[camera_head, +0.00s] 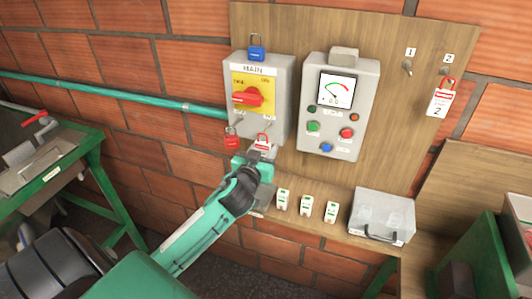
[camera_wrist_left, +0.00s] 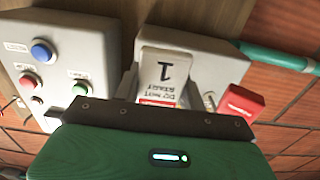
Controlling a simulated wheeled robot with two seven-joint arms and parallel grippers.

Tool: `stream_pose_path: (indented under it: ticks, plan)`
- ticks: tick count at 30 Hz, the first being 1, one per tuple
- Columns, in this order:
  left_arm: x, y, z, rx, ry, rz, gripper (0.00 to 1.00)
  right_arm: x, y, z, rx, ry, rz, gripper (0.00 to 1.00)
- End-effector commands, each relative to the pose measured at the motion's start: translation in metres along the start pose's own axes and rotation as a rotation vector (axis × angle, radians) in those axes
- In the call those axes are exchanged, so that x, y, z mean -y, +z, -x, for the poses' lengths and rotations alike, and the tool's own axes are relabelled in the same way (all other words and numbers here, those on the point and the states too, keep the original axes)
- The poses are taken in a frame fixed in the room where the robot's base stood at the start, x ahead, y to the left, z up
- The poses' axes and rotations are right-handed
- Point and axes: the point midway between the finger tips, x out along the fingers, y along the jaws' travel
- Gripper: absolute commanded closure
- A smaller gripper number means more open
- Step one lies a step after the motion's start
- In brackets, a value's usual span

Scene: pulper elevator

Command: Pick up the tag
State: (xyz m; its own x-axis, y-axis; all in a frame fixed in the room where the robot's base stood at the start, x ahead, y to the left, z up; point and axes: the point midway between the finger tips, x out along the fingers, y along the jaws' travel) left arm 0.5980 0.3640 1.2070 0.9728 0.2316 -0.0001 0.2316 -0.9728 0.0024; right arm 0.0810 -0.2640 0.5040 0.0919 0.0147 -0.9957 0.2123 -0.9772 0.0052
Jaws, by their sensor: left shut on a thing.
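A white tag marked 1 (camera_wrist_left: 163,72) with a red band stands between the fingers of my left gripper (camera_head: 263,149). The gripper is shut on it, just below the grey MAIN switch box (camera_head: 277,75). In the head view only the tag's red and white top (camera_head: 263,139) shows above the fingers. In the left wrist view the dark gripper edge hides its lower part. Another tag, marked 2 (camera_head: 439,102), hangs from hook 2 at the right of the wooden board. My right gripper is not in view.
A red padlock (camera_head: 232,140) hangs at the box's lower left, close to my left gripper. A blue padlock (camera_head: 256,54) is on top. A meter box (camera_head: 340,105) stands to the right. Hook 1 (camera_head: 407,68) is bare.

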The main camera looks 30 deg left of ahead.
Motion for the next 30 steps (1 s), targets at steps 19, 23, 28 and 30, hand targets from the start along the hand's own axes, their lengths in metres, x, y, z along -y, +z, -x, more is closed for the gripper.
stream_pose_path:
  ticks: [19, 23, 28, 30]
  plan:
    - [-0.001, -0.008, 0.088, 0.000, 0.002, 0.003, 0.81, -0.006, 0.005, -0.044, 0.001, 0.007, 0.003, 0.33]
    - [-0.001, -0.008, 0.123, 0.000, 0.002, 0.003, 0.81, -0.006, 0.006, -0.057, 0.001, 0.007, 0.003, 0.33]
    - [0.000, -0.018, 0.143, 0.005, -0.001, 0.004, 0.81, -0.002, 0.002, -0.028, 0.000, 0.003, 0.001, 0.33]
    - [0.000, -0.018, 0.151, 0.005, -0.001, 0.002, 0.81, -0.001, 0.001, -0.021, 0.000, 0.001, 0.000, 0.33]
